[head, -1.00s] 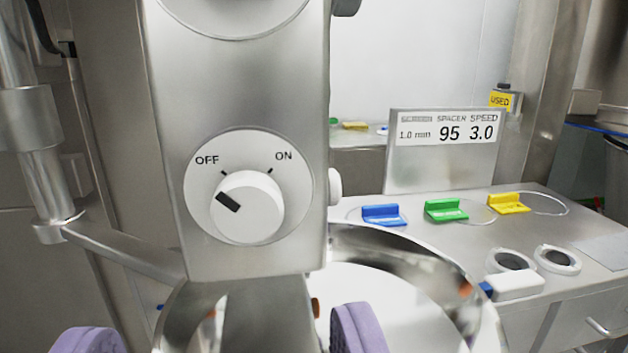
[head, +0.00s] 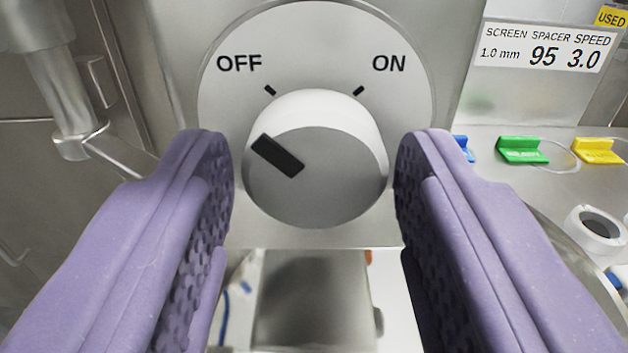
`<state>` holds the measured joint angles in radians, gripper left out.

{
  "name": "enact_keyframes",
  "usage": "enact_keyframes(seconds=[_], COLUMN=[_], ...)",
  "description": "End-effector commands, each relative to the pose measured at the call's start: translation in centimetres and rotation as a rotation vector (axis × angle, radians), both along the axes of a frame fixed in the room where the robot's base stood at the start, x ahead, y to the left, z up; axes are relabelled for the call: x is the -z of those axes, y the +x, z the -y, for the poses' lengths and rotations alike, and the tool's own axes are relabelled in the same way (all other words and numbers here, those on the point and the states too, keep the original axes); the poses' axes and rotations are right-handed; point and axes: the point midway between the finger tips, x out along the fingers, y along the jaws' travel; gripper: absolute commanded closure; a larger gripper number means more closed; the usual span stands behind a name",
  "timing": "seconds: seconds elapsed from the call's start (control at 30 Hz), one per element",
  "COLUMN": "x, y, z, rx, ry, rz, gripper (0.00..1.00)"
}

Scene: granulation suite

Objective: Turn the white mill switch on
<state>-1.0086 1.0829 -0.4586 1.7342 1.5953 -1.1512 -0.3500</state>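The white mill switch (head: 325,185) is a round knob on a white dial plate on the steel mill housing. The plate reads OFF at upper left and ON at upper right, each with a black tick. The knob's black mark (head: 278,156) points up and left, toward the OFF side. My gripper (head: 314,165) has two purple padded fingers, one on each side of the knob. They are spread apart. A narrow gap shows at the left finger; at the right finger I cannot tell whether it touches the knob.
Green (head: 522,150) and yellow (head: 598,151) tagged pieces lie on the counter at right. A steel pipe (head: 60,90) runs down the left side.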

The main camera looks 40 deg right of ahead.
Motion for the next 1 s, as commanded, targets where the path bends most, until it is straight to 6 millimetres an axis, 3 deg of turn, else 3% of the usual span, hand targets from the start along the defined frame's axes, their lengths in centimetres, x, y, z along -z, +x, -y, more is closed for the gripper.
enact_keyframes(seconds=[0.03,0.17,0.57,1.0], x=[0.00,0.01,0.23,0.48], y=[-0.01,-0.02,-0.02,0.03], z=[-0.01,-0.02,-0.02,-0.05], rx=[0.000,0.000,0.001,0.001], ry=[0.000,0.000,0.061,0.349], rz=[0.000,0.000,0.047,0.271], gripper=[0.62,0.91,0.91,0.91])
